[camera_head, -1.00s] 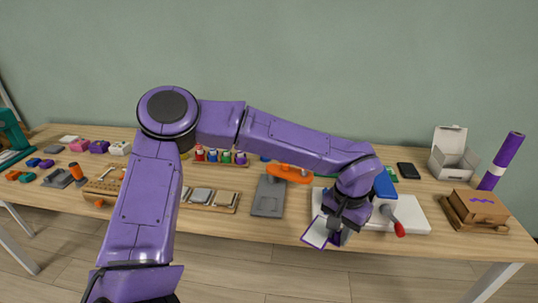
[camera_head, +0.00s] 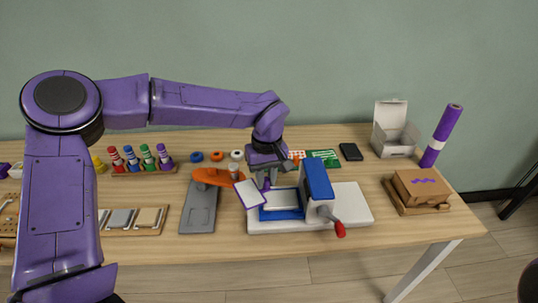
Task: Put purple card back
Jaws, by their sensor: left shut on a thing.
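My left gripper (camera_head: 268,180) is shut on a white card with a purple border (camera_head: 250,194). It holds the card tilted at the left end of a press with a white base (camera_head: 352,205), a blue upright (camera_head: 317,180) and a red-tipped handle (camera_head: 340,229). The card overlaps the press's left edge in the picture; I cannot tell if it touches. The gripper's fingertips are partly hidden. My right gripper is not in view.
A grey plate tool with an orange handle (camera_head: 214,177) lies left of the press. A wooden tray of flat pieces (camera_head: 162,229) is further left, with a rack of coloured bottles (camera_head: 146,170) behind. A brown box (camera_head: 420,187), a white open box (camera_head: 394,150) and a purple roll (camera_head: 441,135) stand at the right.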

